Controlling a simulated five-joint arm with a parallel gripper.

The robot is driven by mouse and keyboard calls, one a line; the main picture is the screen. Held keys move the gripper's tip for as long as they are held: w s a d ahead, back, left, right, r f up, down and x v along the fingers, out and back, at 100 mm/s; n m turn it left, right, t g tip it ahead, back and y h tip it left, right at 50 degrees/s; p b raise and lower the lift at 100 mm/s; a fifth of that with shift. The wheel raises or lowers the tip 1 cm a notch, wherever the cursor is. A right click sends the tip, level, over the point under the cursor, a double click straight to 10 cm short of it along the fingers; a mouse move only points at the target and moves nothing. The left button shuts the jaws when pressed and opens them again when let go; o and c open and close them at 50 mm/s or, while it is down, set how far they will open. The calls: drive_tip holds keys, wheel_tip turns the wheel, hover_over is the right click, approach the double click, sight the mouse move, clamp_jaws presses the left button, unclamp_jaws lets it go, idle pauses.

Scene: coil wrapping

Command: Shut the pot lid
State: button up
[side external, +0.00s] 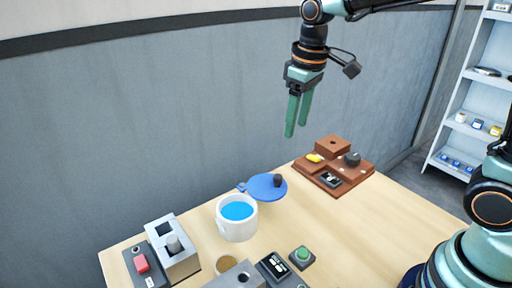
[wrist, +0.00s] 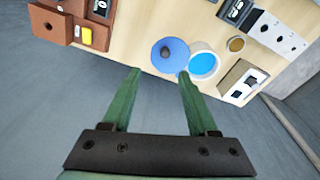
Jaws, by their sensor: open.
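The pot (side external: 238,220) is a white cup shape with blue content, standing on the table; it also shows in the wrist view (wrist: 203,65). Its lid (side external: 266,188) is a blue disc with a dark knob (side external: 277,180). The lid is swung out to the side of the pot, leaving the pot's top uncovered; in the wrist view the lid (wrist: 170,55) lies left of the pot. My gripper (side external: 296,132) points down, open and empty, high above the table and apart from the lid. Its two green fingers show in the wrist view (wrist: 160,72).
A brown stepped block (side external: 335,178) with a yellow piece and a dark knob stands right of the lid. A grey box with a lever (side external: 174,250), a red button unit (side external: 143,265) and a green button (side external: 302,256) stand near the front. Table at right is clear (side external: 385,215).

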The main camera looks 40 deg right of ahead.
sight(278, 176)
drive_tip(key=shift+n+g, duration=0.6)
drive_tip(key=w+f, duration=0.1)
drive_tip(key=f, duration=0.4)
drive_tip(key=w+a+f, duration=0.1)
drive_tip(key=f, duration=0.3)
drive_tip(key=w+a+f, duration=0.1)
drive_tip(key=f, duration=0.4)
drive_tip(key=shift+f, duration=0.35)
drive_tip(key=shift+s, duration=0.1)
clamp_jaws()
drive_tip(key=shift+r, duration=0.1)
